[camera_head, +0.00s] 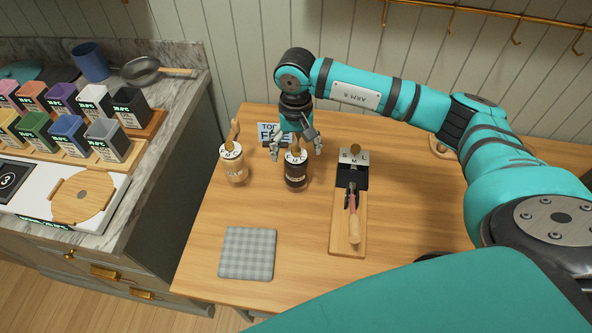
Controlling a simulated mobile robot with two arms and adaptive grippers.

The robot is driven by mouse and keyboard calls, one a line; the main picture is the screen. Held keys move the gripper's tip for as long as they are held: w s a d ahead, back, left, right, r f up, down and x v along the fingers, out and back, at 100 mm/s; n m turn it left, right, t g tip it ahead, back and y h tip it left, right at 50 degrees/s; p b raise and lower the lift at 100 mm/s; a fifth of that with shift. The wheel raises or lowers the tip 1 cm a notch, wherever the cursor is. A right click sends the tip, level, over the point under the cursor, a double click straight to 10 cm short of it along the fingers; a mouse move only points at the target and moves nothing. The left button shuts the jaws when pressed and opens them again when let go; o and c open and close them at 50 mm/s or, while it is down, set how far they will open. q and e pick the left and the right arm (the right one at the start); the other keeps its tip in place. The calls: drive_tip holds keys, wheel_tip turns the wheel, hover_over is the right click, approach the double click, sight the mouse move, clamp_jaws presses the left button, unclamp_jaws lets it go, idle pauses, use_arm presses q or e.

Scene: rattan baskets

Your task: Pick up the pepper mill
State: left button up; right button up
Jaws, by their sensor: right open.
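A dark jar-shaped mill with a white lettered top and a small wooden knob, which looks like the pepper mill (296,178), stands upright on the wooden table. A similar pale mill (234,170) with a wooden handle stands to its left. My right gripper (297,148) points down at the dark mill, fingers spread on either side of its top. It is open; whether a finger touches the mill I cannot tell. My left gripper is not in view.
A small sign (266,131) stands behind the mills. To the right, a wooden board (346,246) carries a black S-M-L holder and a handled tool. A grey checked cloth (247,253) lies in front. The left counter (180,112) holds several coloured boxes.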

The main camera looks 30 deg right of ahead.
sight(296, 162)
drive_tip(key=shift+f, duration=0.25)
drive_tip(key=f+p, duration=0.1)
drive_tip(key=f, duration=0.2)
drive_tip(key=f+p, duration=0.1)
drive_tip(key=shift+s+f+p, duration=0.15)
drive_tip(key=shift+s+p, duration=0.1)
drive_tip(key=shift+p, duration=0.1)
drive_tip(key=shift+f, duration=0.35)
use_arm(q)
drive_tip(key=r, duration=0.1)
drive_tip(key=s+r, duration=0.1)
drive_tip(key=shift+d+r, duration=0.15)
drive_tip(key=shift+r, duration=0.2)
use_arm(e)
drive_tip(key=shift+w+r, duration=0.1)
clamp_jaws()
